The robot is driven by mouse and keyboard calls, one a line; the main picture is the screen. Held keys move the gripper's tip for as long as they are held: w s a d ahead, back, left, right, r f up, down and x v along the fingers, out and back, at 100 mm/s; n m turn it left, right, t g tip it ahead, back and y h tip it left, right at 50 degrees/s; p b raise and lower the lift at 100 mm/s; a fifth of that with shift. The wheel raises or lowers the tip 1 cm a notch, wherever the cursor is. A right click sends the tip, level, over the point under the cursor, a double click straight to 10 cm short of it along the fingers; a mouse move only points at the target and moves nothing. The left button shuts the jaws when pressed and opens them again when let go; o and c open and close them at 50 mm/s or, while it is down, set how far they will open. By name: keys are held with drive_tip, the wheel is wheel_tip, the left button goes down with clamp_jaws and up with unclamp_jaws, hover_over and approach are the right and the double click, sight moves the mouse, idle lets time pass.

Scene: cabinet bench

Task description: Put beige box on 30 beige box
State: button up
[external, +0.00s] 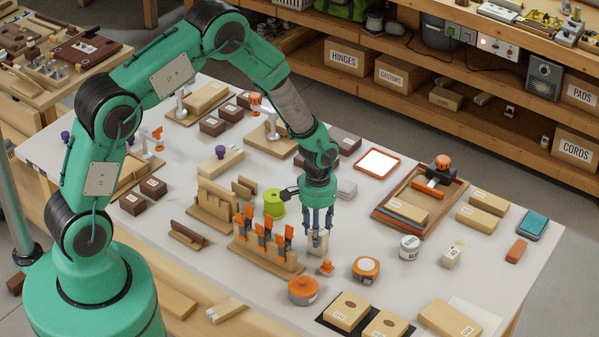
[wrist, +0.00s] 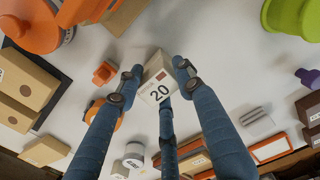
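A small beige box (external: 318,243) is under my gripper (external: 318,226) on the table, just right of the rack of orange-handled tools. In the wrist view the beige box (wrist: 158,84) carries the number 20 and a small red mark. My gripper's fingers (wrist: 158,75) stand around it, two at its sides and one in front of its label. Whether they press on it cannot be told. Another small beige box (external: 452,255) stands to the right, beyond the white jar. Its number is too small to read, so I cannot tell whether it is the 30 box.
An orange knob-like piece (external: 326,267), an orange tape measure (external: 365,268) and a white jar (external: 410,247) stand nearby. The orange-handled tool rack (external: 265,252) is close on the left. A wooden tray (external: 392,222) lies behind. Bare table lies around the right-hand small box.

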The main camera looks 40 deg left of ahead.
drive_tip(key=shift+o, duration=0.6)
drive_tip(key=shift+r, duration=0.1)
drive_tip(key=shift+r, duration=0.45)
wheel_tip(320, 180, up, 11)
drive_tip(key=shift+r+p, duration=0.15)
drive_tip(key=shift+p, duration=0.2)
